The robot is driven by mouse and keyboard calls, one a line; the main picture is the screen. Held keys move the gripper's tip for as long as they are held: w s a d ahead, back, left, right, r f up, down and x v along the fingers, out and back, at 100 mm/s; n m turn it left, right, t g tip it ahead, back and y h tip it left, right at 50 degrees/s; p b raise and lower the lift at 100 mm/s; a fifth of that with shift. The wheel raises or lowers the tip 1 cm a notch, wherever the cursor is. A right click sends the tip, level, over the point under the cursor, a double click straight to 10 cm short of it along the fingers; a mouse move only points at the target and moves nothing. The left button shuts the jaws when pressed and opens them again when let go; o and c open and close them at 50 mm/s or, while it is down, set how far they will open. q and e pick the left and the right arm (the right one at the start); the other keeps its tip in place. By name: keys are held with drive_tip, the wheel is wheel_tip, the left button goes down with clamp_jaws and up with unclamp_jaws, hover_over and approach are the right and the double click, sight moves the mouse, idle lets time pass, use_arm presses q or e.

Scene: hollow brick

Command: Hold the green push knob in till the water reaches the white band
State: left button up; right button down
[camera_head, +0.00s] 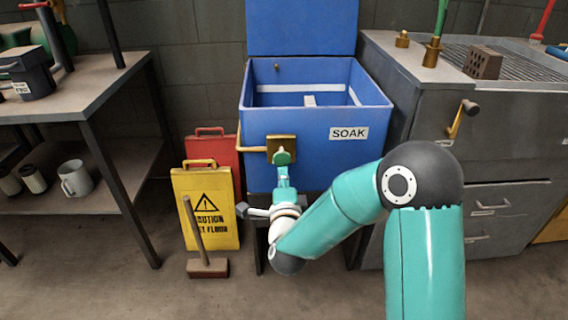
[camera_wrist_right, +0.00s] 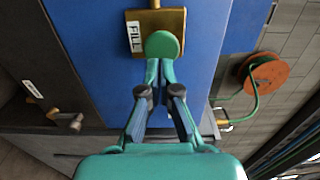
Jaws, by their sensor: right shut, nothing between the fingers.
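The green push knob (camera_head: 282,157) sits on a brass plate (camera_head: 281,143) on the front of the blue soak tank (camera_head: 290,120). In the right wrist view the knob (camera_wrist_right: 162,44) is a round green disc under a FILL label (camera_wrist_right: 134,36). My right gripper (camera_head: 283,172) is shut and empty, its fingertips (camera_wrist_right: 160,62) at the knob's face; I cannot tell how far the knob is pressed. The white band (camera_head: 312,88) runs around the tank's inner wall. I cannot make out a water surface. My left gripper is not in view.
The tank's lid (camera_head: 300,28) stands open. A hollow brick (camera_head: 482,62) sits on the rack at right. A yellow caution sign (camera_head: 205,208) and a brush (camera_head: 207,266) stand on the floor left of my arm. A workbench (camera_head: 60,105) is at far left.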

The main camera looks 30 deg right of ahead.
sight(282, 159)
drive_tip(key=shift+x, duration=1.75)
drive_tip(key=shift+w+d+f+b, duration=0.1)
drive_tip(key=shift+w+d+b, duration=0.1)
drive_tip(key=shift+b, duration=0.2)
drive_tip(key=shift+b+x, duration=0.6)
drive_tip(key=shift+x, duration=0.35)
drive_tip(key=shift+w+r, duration=0.1)
drive_tip(key=shift+r, duration=0.2)
idle(4.6)
